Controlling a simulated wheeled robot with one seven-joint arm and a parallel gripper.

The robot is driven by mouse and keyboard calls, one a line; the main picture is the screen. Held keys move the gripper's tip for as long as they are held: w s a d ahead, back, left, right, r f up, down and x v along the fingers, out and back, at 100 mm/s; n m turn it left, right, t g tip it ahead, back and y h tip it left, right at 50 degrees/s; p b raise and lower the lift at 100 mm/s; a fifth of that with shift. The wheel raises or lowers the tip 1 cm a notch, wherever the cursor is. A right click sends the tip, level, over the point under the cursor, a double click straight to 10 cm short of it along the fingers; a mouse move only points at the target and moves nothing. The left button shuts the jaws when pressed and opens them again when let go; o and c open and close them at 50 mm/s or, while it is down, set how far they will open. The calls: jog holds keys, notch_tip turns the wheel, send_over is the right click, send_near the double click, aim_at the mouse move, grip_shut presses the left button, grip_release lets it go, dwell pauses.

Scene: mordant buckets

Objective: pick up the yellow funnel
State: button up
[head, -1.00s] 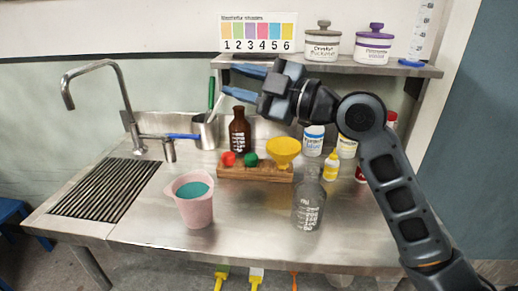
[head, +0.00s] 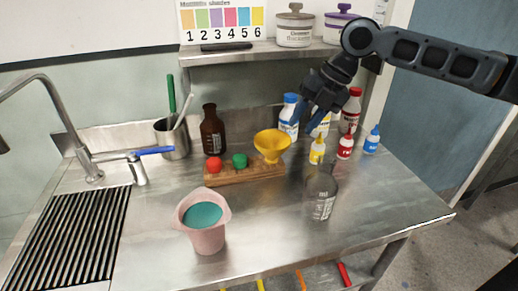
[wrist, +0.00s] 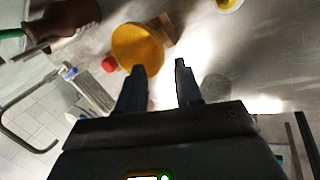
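The yellow funnel (head: 272,145) sits upright at the right end of a wooden rack (head: 240,177) on the steel counter. In the wrist view the funnel (wrist: 138,46) appears beyond the left fingertip. My gripper (head: 312,125) is above the counter, to the right of the funnel and apart from it, with its fingers pointing down. In the wrist view my gripper (wrist: 161,66) has its two fingers apart with nothing held between them.
A red stopper (head: 214,165) and a green one (head: 239,160) share the rack. A brown bottle (head: 213,135) stands behind it, a clear bottle (head: 320,195) at front right. Several small bottles crowd the right, including a yellow one (head: 317,152). A pink jug (head: 204,235) stands in front.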

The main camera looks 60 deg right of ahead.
aim_at(289, 140)
jog(key=shift+p+x, duration=0.9)
jog(key=shift+x, duration=2.95)
jog(key=shift+w+a+r, duration=0.1)
grip_shut()
